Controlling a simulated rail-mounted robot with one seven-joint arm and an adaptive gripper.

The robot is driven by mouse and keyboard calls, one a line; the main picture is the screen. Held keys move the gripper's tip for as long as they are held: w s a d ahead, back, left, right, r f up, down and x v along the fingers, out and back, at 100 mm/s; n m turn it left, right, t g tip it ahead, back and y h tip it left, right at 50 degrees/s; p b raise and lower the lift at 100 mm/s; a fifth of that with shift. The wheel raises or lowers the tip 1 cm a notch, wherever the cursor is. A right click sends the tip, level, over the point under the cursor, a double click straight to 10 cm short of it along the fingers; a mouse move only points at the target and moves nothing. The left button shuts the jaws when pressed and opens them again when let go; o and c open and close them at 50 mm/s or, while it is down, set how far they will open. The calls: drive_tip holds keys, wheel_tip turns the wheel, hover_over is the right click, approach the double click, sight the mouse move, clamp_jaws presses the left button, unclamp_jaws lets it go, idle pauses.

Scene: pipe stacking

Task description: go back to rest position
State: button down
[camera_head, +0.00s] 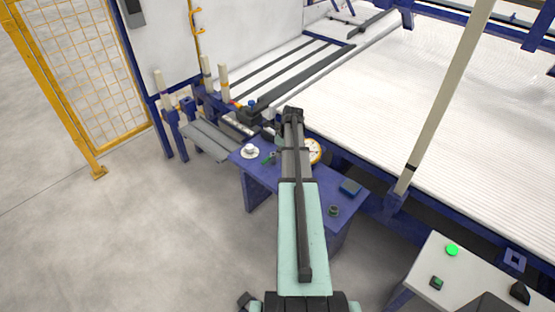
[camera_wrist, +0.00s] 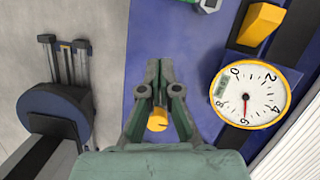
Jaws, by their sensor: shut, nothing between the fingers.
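My gripper (camera_wrist: 160,70) shows in the wrist view with its two dark fingers shut and nothing between their tips. It is over the blue table (camera_wrist: 150,30). A small round yellow thing (camera_wrist: 157,121) shows between the finger links, behind the tips; I cannot tell how far below it lies. In the head view my arm reaches out over the blue table (camera_head: 262,182), and I cannot make out the fingers there. A yellow-rimmed dial gauge (camera_wrist: 249,97) is to the right of the gripper, apart from it; it also shows in the head view (camera_head: 315,151), partly hidden by my arm.
The white roller bed (camera_head: 350,110) is behind. A control panel (camera_head: 470,272) stands at right. Open floor (camera_head: 120,240) lies left.

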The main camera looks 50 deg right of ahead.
drive_tip(key=shift+s+r, duration=0.1)
drive_tip(key=shift+r, duration=0.25)
idle(0.3)
